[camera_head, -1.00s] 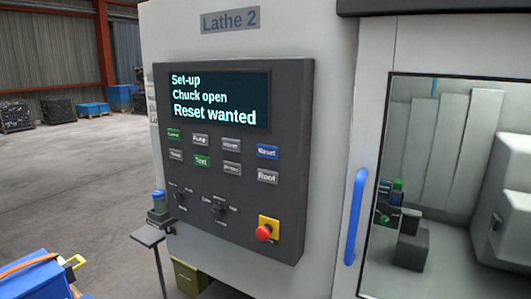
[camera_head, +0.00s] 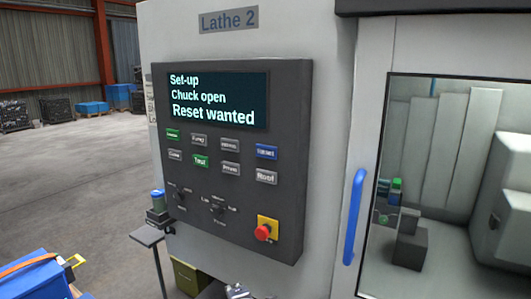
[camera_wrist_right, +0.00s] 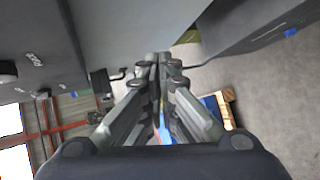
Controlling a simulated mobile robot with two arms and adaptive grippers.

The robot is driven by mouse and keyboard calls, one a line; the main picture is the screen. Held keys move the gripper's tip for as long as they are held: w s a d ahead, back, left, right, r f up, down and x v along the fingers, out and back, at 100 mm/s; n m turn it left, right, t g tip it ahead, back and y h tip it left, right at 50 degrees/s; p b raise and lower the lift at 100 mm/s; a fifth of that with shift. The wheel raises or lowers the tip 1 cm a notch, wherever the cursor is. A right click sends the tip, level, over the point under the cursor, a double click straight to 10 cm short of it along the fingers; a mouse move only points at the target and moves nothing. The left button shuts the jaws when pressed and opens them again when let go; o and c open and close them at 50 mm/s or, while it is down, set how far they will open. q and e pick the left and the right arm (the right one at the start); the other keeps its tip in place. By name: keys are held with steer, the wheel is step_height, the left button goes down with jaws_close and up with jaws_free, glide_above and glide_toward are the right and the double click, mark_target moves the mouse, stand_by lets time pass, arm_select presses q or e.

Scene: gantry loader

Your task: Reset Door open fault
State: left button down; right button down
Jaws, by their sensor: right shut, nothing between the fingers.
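The control panel (camera_head: 290,180) of Lathe 2 has a dark screen (camera_head: 218,100) reading "Set-up", "Chuck open", "Reset wanted". The blue reset button (camera_head: 266,152) is at the right of the upper button row. The machine door with its upright blue handle (camera_head: 355,215) is right of the panel; the chamber shows through its window. My right gripper (camera_head: 237,292) just shows at the bottom edge, below the panel and apart from the buttons. In the right wrist view its fingers (camera_wrist_right: 160,60) are together and empty. My left gripper is out of view.
A red emergency stop (camera_head: 263,233) on a yellow plate is at the panel's lower right. A small stand (camera_head: 148,236) with a blue-topped item is left of the machine. A blue object with an orange strap (camera_head: 35,280) is at the lower left.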

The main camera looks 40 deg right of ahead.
mark_target(266, 152)
step_height(266, 152, up, 25)
steer(key=n+t+h, duration=0.2)
steer(key=n+t, duration=0.1)
steer(key=t, duration=0.1)
steer(key=s+r+t+h, duration=0.1)
steer(key=s+r, duration=0.2)
steer(key=r, duration=0.5)
steer(key=s+a+r+n+t, duration=0.1)
steer(key=s+r+t, duration=0.1)
steer(key=r, duration=0.5)
steer(key=shift+s+a+r+n+h, duration=0.3)
steer(key=shift+s+r+h, duration=0.1)
steer(key=shift+s, duration=0.2)
steer(key=shift+w+d+b, duration=0.35)
steer(key=shift+w+d, duration=0.25)
steer(key=shift+d, duration=0.75)
steer(key=shift+w+d+b, duration=0.3)
steer(key=shift+w+d, duration=0.25)
steer(key=shift+d, duration=0.85)
steer(key=shift+w+d+b, duration=0.35)
steer(key=shift+w+d, duration=0.25)
steer(key=shift+d, duration=0.75)
